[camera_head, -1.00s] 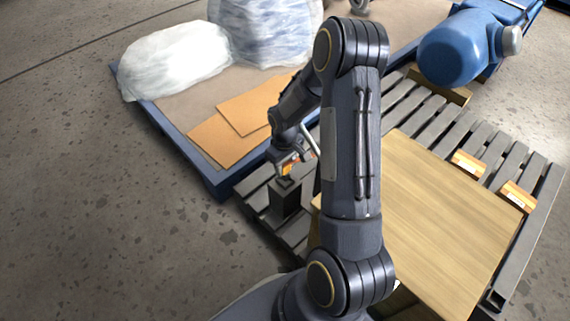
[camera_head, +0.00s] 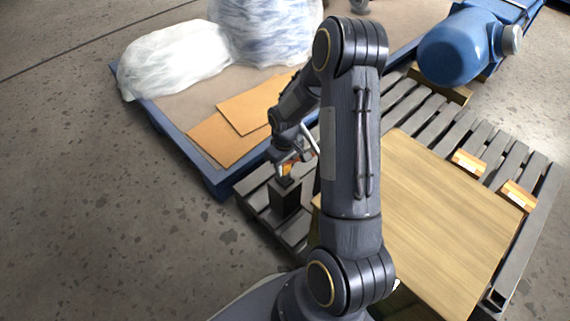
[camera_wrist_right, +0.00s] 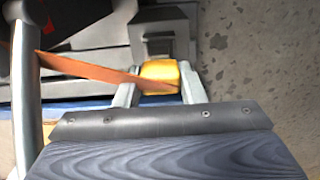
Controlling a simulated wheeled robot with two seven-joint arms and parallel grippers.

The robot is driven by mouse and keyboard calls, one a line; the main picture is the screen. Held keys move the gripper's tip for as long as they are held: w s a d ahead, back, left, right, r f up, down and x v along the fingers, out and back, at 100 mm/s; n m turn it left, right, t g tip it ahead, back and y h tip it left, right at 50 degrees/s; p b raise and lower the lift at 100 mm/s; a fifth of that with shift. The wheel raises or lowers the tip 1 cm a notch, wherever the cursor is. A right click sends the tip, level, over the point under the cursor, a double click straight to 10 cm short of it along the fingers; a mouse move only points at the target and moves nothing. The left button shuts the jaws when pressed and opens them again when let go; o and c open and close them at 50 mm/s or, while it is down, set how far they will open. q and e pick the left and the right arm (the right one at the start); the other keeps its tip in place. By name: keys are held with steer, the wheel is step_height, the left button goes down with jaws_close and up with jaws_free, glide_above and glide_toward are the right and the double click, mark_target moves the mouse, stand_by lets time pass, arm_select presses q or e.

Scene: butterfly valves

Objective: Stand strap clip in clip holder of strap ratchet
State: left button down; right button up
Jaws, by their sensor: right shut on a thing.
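My right gripper (camera_head: 287,170) is shut on the yellow-orange strap clip (camera_wrist_right: 160,75), which sits between its two fingers in the right wrist view. An orange strap (camera_wrist_right: 85,68) runs from the clip to the left. In the head view the clip is a small orange patch (camera_head: 287,168) just above a dark upright block (camera_head: 285,203), perhaps the clip holder. A grey stepped part (camera_wrist_right: 158,44) lies just beyond the clip in the wrist view. I cannot tell whether clip and holder touch. The left gripper is not in view.
A grey slatted pallet (camera_head: 258,199) lies under the block. A wooden board (camera_head: 440,220) and two small orange-and-white pieces (camera_head: 468,163) are to the right. A blue-edged platform (camera_head: 215,180) with wrapped bags (camera_head: 175,60) is behind. My arm hides the middle.

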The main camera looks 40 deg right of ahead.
steer(key=shift+f+b, duration=0.75)
steer(key=shift+f, duration=0.4)
stand_by(1.5)
steer(key=o, duration=1.2)
step_height(320, 180, up, 7)
steer(key=p, duration=0.3)
steer(key=shift+r, duration=0.4)
